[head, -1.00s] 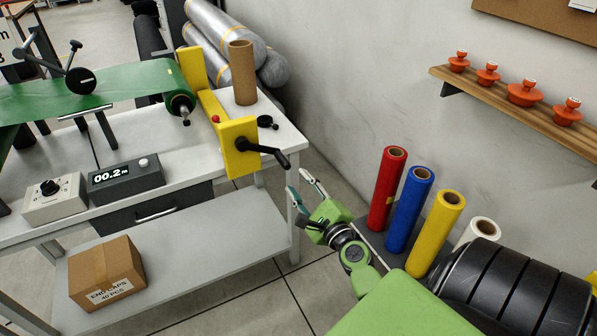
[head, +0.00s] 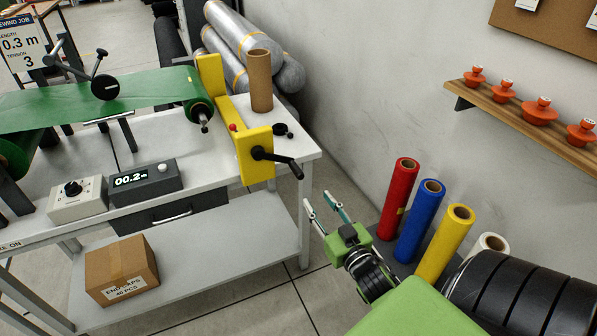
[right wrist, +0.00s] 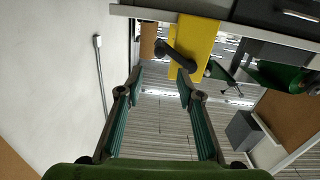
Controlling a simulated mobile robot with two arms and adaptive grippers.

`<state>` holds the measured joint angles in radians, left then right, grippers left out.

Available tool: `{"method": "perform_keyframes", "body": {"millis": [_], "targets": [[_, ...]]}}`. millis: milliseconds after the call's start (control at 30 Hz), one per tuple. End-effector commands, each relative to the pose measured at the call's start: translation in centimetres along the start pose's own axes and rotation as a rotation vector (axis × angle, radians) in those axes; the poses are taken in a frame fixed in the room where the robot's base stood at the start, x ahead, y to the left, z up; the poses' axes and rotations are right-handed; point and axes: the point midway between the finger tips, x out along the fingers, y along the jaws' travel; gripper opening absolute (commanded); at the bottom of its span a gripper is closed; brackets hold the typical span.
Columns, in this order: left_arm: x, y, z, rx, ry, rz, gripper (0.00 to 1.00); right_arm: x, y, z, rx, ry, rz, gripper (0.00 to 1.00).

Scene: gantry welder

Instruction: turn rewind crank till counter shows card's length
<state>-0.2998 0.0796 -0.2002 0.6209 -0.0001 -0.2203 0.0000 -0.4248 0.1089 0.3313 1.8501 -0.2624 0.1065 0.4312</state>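The rewind crank (head: 277,160) is a black arm with a handle on the yellow stand (head: 256,140) at the bench's right end. It slants down to the right, and it also shows in the right wrist view (right wrist: 178,55). The counter (head: 145,180) reads 00.2 m. The job card (head: 20,45), at the upper left, reads 0.3 m under length and tension 3; its left edge is cut off. My right gripper (head: 322,202) is open and empty, below and right of the crank handle, apart from it. Its fingers also show open in the right wrist view (right wrist: 159,76). My left gripper is out of view.
A green film web (head: 95,97) runs to a roller beside the stand. A cardboard tube (head: 260,82) stands behind the crank. Red, blue, yellow and white rolls (head: 400,198) stand right of my gripper. A tension dial box (head: 77,198) sits left of the counter.

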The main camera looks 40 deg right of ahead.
Motion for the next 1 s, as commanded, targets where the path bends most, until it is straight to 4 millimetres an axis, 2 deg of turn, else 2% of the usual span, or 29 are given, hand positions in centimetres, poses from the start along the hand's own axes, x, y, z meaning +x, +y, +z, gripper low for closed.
{"method": "perform_keyframes", "body": {"millis": [167, 600, 800, 1000], "targets": [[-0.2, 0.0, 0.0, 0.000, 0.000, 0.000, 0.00, 2.0, 0.0, -0.2, -0.007, 0.004, -0.002, 0.34], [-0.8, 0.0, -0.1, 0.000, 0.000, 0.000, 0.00, 11.0, 0.0, -0.2, -0.002, 0.003, 0.000, 0.34], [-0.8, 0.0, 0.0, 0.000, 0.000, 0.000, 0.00, 13.1, 0.0, 0.0, -0.003, 0.000, 0.000, 0.34], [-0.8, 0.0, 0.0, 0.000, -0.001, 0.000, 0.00, 13.7, 0.0, 0.0, -0.002, 0.000, 0.000, 0.34]]}}
